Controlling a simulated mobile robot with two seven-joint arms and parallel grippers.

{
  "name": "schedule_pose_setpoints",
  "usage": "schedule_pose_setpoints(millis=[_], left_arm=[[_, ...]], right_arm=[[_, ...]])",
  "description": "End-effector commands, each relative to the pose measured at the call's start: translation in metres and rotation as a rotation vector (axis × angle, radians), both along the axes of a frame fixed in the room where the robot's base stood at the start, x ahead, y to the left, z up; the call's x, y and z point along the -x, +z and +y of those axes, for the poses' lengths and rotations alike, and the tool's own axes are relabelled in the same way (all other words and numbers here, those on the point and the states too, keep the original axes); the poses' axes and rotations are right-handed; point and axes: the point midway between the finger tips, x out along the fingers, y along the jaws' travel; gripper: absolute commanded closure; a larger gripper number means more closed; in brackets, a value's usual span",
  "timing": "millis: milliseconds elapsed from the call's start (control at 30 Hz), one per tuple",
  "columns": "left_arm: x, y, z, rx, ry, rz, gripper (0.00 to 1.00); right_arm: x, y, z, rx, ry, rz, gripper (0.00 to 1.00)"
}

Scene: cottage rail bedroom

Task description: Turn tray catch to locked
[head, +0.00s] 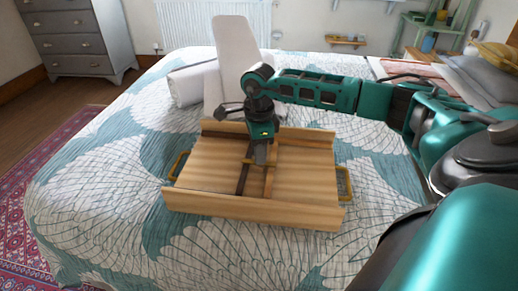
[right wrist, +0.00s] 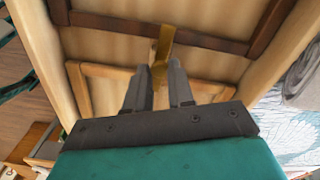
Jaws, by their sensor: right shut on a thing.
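A light wooden tray (head: 250,208) with raised walls and brass side handles lies on the bed. My right gripper (head: 260,160) reaches down into the middle of it, beside dark and light wooden strips. In the right wrist view, a brass catch (right wrist: 163,42) lies across a dark strip, and its near end is between the fingertips of my right gripper (right wrist: 161,72). The gripper is shut on the catch. I cannot tell whether the catch is locked. My left gripper is not in view.
The bed (head: 105,200) has a patterned teal and white cover with free room left of and in front of the tray. A grey chest of drawers (head: 75,40) stands at the back left.

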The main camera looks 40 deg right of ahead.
Motion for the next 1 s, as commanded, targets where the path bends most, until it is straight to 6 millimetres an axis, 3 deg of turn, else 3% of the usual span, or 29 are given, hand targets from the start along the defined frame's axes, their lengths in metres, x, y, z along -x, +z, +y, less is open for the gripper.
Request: schedule_pose_setpoints(millis=[600,633,867,1000], left_arm=[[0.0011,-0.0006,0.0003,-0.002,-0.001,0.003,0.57],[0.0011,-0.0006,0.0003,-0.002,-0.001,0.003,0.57],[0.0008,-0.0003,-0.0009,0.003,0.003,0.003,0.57],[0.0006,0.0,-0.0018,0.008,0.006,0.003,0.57]], right_arm=[[-0.0007,0.0011,-0.0003,0.0,0.042,-0.004,1.0],[-0.0007,0.0011,-0.0003,0.0,0.042,-0.004,0.76],[-0.0005,0.0007,-0.0002,0.0,0.042,-0.002,0.54],[-0.0002,0.0004,-0.0001,0.0,0.042,-0.001,0.53]])
